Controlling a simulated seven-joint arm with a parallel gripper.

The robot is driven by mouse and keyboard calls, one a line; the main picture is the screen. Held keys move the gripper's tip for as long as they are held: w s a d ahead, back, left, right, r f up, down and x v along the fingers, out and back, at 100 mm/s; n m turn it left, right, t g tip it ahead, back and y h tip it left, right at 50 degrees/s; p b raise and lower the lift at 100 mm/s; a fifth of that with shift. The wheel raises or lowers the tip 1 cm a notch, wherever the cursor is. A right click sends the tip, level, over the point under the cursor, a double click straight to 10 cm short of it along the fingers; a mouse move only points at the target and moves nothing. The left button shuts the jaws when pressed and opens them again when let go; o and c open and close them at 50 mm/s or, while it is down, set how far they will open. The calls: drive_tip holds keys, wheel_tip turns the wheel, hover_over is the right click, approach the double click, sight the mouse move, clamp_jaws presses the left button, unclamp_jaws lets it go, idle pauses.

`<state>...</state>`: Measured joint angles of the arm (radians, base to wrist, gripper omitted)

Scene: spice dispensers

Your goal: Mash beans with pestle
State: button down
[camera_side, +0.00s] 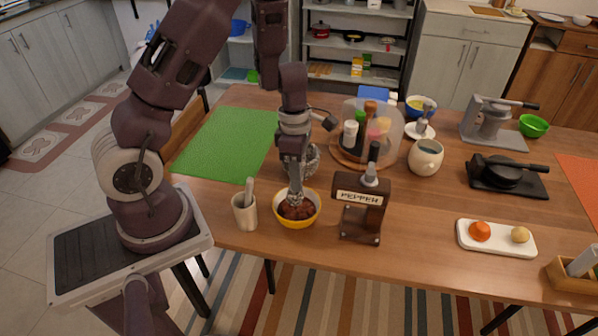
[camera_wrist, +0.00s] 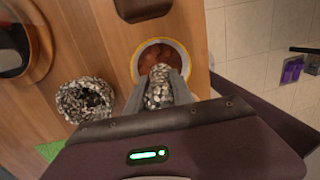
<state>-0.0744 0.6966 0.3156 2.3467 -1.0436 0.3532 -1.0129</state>
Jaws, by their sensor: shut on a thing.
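The yellow-rimmed bowl (camera_side: 311,219) holds dark red-brown beans (camera_side: 292,210) and stands near the table's front edge. In the wrist view the bowl (camera_wrist: 184,57) and beans (camera_wrist: 157,57) lie just beyond my fingertips. My gripper (camera_side: 295,183) points down over the bowl, shut on a speckled grey pestle (camera_wrist: 159,91). The pestle's far end reaches over or into the bowl; I cannot tell whether it touches the beans. The speckled stone mortar (camera_wrist: 68,103) stands beside the bowl, and in the side view the mortar (camera_side: 311,160) is partly hidden behind my gripper.
A beige cup (camera_side: 245,216) with a utensil stands left of the bowl. The wooden pepper dispenser (camera_side: 360,198) stands close at its right. A round spice rack (camera_side: 343,157) with bottles is behind. A green mat (camera_side: 222,140) lies at the left. The table's front edge is near.

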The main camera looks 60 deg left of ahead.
sight(294, 194)
drive_tip(key=shift+s+d, duration=0.5)
drive_tip(key=shift+s, duration=0.1)
drive_tip(key=shift+f, duration=1.2)
drive_tip(key=shift+s+f, duration=0.25)
drive_tip(key=shift+f, duration=0.95)
